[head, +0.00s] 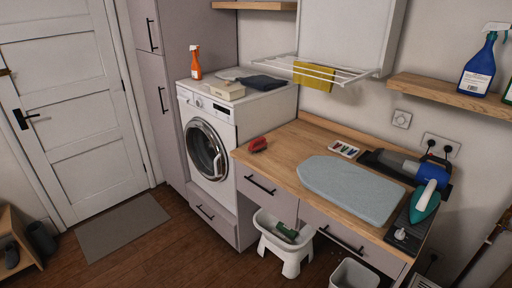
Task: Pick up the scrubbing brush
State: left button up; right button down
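A small red scrubbing brush (258,145) lies on the wooden countertop (285,141), near its left front corner and close to the washing machine. It looks dark along its lower edge. Nothing covers it. Neither of my grippers shows in the head view.
A washing machine (235,120) stands left of the counter. A pale blue ironing pad (352,188), an iron (425,203) and a handheld vacuum (415,168) lie to the brush's right. The wood around the brush is clear.

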aim_at(257, 145)
jog(key=i+j+z, duration=0.15)
jog(key=i, duration=0.3)
jog(key=i+j+z, duration=0.15)
jog(key=i, duration=0.25)
jog(key=i+j+z, duration=0.15)
jog(key=i, duration=0.3)
